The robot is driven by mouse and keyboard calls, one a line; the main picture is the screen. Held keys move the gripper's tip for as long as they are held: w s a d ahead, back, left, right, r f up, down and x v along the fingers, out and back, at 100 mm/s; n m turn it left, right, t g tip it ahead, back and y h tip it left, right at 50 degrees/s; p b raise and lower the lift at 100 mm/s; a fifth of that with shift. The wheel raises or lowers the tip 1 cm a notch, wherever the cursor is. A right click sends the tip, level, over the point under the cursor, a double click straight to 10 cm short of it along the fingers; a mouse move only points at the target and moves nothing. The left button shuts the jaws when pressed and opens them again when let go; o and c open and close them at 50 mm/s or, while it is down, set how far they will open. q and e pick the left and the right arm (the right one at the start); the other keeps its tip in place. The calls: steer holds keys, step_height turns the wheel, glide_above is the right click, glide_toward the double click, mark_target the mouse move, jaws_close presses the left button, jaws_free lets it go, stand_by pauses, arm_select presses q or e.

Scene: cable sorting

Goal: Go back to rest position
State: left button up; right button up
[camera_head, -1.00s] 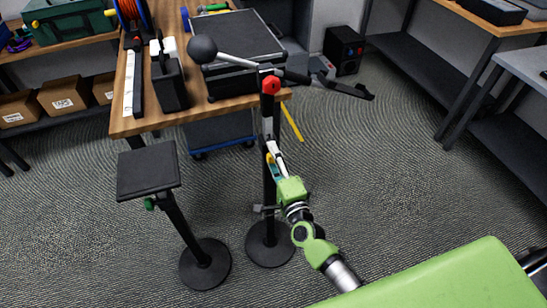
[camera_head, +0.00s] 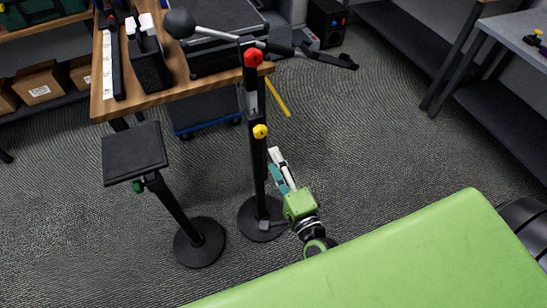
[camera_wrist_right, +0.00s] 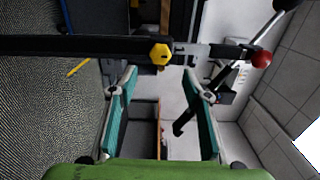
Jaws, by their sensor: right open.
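My right gripper (camera_head: 280,170) is low in front of the black stand post (camera_head: 258,170) in the head view. In the right wrist view my right gripper (camera_wrist_right: 158,88) is open, its two teal-padded fingers apart with nothing held between them. The post crosses the wrist view beyond the fingertips, with a yellow knob (camera_wrist_right: 160,54) and a red knob (camera_wrist_right: 262,59) on it. My left gripper is not in view.
A wooden table (camera_head: 150,100) holds black cases at the upper left. A small black platform stand (camera_head: 134,153) stands left of the post. A grey-topped table (camera_head: 515,45) is at the upper right. The carpet between is clear.

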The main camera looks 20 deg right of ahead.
stand_by(0.4)
steer(key=s+f+n+g, duration=0.3)
steer(key=s+f+n, duration=0.1)
steer(key=f, duration=0.6)
steer(key=s+f+n+g+y, duration=0.1)
steer(key=s+f+n+g, duration=0.25)
steer(key=f, duration=0.65)
steer(key=s+f+n+g, duration=0.2)
steer(key=s+f+n, duration=0.25)
steer(key=f, duration=0.55)
steer(key=s+d+f+n+g, duration=0.2)
steer(key=s+f, duration=0.3)
steer(key=s, duration=0.4)
steer(key=s+d+f+n+g+h, duration=0.1)
steer(key=s+d+f+n+g, duration=0.1)
steer(key=s+f, duration=0.4)
steer(key=s+d+f+n+g+p, duration=0.1)
steer(key=s+f+n+g, duration=0.3)
steer(key=s, duration=0.8)
steer(key=shift+d+f+h, duration=0.3)
steer(key=shift+d+f, duration=0.3)
steer(key=shift+f, duration=0.05)
steer(key=shift+g, duration=0.25)
